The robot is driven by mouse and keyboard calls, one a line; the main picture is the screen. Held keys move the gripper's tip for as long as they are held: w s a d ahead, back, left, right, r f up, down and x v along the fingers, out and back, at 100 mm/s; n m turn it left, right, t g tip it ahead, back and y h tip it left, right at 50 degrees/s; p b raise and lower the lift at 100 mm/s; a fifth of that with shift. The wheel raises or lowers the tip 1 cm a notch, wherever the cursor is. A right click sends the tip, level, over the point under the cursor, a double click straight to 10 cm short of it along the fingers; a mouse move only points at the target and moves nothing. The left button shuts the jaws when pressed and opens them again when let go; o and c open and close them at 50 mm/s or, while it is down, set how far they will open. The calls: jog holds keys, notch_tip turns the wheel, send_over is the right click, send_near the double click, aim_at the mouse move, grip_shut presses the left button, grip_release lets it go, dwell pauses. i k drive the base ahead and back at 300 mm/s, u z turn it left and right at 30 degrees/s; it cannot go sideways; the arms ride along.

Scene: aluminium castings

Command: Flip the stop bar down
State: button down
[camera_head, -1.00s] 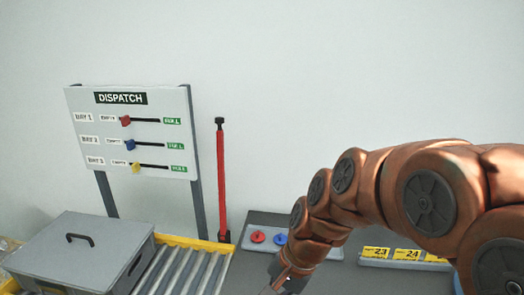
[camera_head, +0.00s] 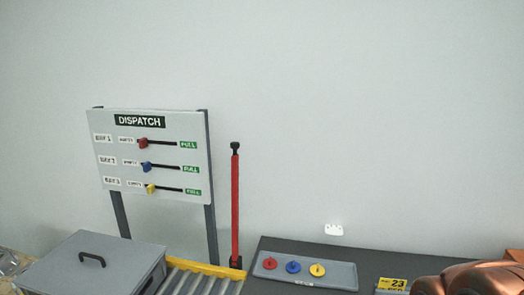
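The stop bar (camera_head: 235,205) is a red bar with a black knob on top. It stands upright at the far end of the roller conveyor (camera_head: 196,280), just right of the dispatch board. My gripper is out of the picture. Only a copper-coloured part of my arm (camera_head: 472,280) shows in the bottom right corner, well to the right of the bar. Nothing touches the bar.
A grey lidded box (camera_head: 95,265) with a handle sits on the left. The dispatch board (camera_head: 155,195) has red, blue and yellow sliders. A grey tray (camera_head: 335,274) with red, blue and yellow knobbed discs lies on the dark table (camera_head: 290,246). A yellow 23 label (camera_head: 393,283) is at right.

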aim_at(235, 194)
jog(key=z, duration=0.55)
jog(key=k, duration=1.25)
jog(key=u, duration=0.4)
jog(key=i, duration=0.75)
jog(key=u, duration=1.4)
jog(key=i, duration=0.45)
jog(key=u, duration=0.25)
